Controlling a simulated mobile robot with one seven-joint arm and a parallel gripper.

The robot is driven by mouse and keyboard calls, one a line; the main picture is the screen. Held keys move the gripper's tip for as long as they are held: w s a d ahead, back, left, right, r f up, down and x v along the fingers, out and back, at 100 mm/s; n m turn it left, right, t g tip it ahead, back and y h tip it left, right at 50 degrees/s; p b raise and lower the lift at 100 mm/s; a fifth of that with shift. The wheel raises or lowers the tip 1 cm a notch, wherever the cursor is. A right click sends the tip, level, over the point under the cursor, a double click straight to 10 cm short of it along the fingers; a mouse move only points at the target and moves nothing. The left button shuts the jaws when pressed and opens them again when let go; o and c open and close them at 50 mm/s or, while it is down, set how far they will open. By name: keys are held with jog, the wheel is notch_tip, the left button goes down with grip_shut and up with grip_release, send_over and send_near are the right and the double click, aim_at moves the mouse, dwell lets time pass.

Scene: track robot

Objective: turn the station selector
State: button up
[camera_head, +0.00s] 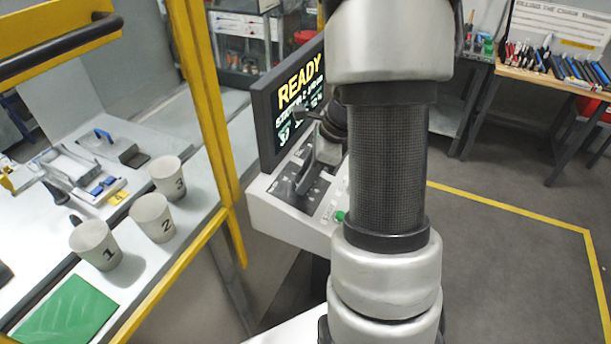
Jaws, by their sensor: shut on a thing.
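The control console (275,217) stands in the middle of the view, with a light grey housing and a dark sloped panel. Its screen (292,85) reads "READY" in yellow, with smaller lines below. My gripper (318,160) is low over the panel, close below the screen. It is shut on the station selector, a dark knob on the panel (304,180) that is small and largely covered by the fingers. My arm hides the right part of the console. The selector's exact setting cannot be read.
A green button (340,215) sits at the console's front edge. Left, a yellow-framed white table (130,262) holds cups numbered 1 (95,244), 2 (152,218) and 3 (168,177), plus a green mat (66,311). A tool bench (555,85) stands back right; the floor before it is clear.

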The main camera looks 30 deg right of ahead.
jog(key=n+b, duration=0.1)
jog(key=n, duration=0.2)
jog(key=shift+w+n+g, duration=0.1)
jog(key=shift+n+g, duration=0.2)
jog(key=shift+n, duration=0.1)
jog(key=shift+n+g+b, duration=0.4)
jog(key=shift+n+b, duration=0.2)
jog(key=shift+n, duration=1.3)
jog(key=o, duration=1)
jog(key=shift+o, duration=0.2)
jog(key=shift+r, duration=0.1)
jog(key=v, duration=1.7)
jog(key=shift+a+r+p, duration=0.2)
jog(key=shift+r+p, duration=0.1)
jog(key=shift+p, duration=0.05)
